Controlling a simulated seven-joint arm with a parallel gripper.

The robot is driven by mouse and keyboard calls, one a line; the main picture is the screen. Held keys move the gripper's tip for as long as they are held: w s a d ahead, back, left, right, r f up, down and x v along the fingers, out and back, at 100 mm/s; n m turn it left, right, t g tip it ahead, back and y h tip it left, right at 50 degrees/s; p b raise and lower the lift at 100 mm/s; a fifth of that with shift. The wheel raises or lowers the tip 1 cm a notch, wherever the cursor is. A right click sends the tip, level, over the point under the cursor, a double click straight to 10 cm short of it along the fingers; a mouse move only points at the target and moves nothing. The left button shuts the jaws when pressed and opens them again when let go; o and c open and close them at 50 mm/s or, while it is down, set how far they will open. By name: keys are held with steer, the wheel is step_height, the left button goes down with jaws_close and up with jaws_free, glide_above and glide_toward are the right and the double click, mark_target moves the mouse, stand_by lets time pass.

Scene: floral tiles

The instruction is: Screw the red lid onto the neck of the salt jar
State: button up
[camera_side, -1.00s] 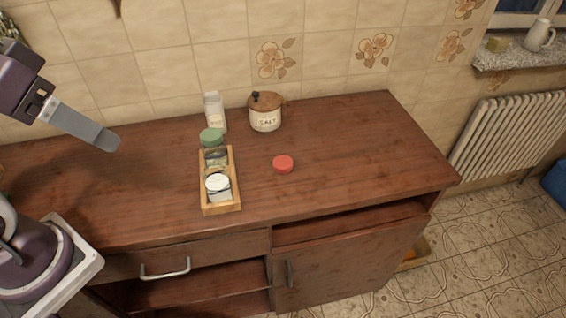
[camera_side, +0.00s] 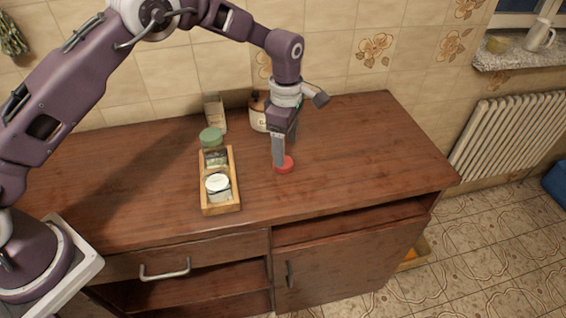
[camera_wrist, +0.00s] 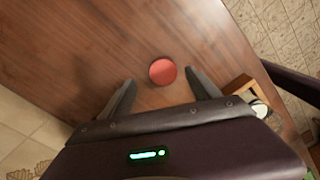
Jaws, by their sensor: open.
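The red lid (camera_side: 284,165) lies flat on the wooden counter, right of the rack. My open gripper (camera_side: 280,160) points down at it, and its fingers cover part of it from the side. In the wrist view the lid (camera_wrist: 162,71) shows just beyond and between the spread fingertips (camera_wrist: 160,77), with gaps on both sides. A small glass jar with a pale label (camera_side: 220,194) stands at the front of the wooden rack (camera_side: 222,209). Its top looks white and round; I cannot tell whether that is a cap or the contents. I cannot read its label.
A green-lidded jar (camera_side: 211,138) stands at the rack's back end. Behind are a white carton-like container (camera_side: 214,110) and a cream pot (camera_side: 257,115), labelled SALT earlier and now partly hidden by my arm. The counter (camera_side: 370,150) is clear to the right.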

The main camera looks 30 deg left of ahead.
steer(key=f, duration=0.4)
steer(key=shift+s+a+f, duration=0.15)
steer(key=shift+s, duration=0.15)
steer(key=c, duration=1.4)
step_height(320, 180, up, 11)
steer(key=s+a+r+n, duration=0.1)
steer(key=s+a+r, duration=0.2)
steer(key=s, duration=0.5)
steer(key=s+a+r+n, duration=0.1)
steer(key=s+a+r, duration=0.2)
steer(key=s, duration=0.5)
steer(key=shift+a, duration=0.3)
steer(key=shift+s, duration=0.1)
